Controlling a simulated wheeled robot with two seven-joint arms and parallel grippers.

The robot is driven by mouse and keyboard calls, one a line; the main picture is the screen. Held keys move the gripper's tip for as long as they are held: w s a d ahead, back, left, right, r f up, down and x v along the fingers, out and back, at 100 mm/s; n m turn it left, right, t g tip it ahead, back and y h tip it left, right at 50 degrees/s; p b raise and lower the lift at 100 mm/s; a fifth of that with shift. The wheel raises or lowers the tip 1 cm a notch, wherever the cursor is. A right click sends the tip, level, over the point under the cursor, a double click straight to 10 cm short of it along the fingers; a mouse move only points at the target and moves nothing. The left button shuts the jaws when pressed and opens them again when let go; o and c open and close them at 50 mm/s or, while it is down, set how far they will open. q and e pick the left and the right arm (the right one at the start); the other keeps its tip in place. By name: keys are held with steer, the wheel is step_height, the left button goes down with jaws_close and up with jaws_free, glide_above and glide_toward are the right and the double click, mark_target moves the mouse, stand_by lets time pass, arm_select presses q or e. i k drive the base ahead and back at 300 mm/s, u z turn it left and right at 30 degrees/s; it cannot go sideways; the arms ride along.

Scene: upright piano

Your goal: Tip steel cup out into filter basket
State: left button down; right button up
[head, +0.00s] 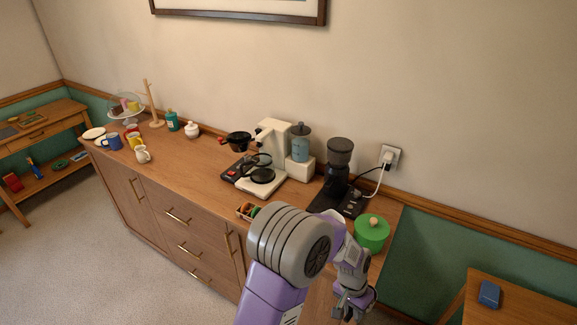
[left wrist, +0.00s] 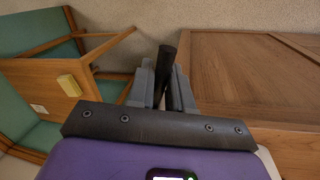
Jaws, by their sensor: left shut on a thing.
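My left gripper (head: 352,304) is low in front of the cabinet's right end, below the counter top. In the left wrist view its fingers (left wrist: 166,92) are shut on a dark rod-like thing (left wrist: 167,60) that sticks out past the fingertips. I cannot tell whether this is part of the steel cup; no steel cup shows clearly. A black bowl-shaped basket (head: 238,139), likely the filter basket, is at the left of the white coffee machine (head: 272,150), well away from my left gripper. My right gripper is not in view.
A black grinder (head: 339,172) and a green lidded pot (head: 372,232) stand on the counter's right part. Mugs (head: 113,142) and a cake stand (head: 126,106) are far left. The counter left of the machine has free room.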

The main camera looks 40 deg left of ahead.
mark_target(240, 140)
steer(key=z, duration=2.55)
steer(key=k, duration=2.6)
steer(key=u, duration=2.05)
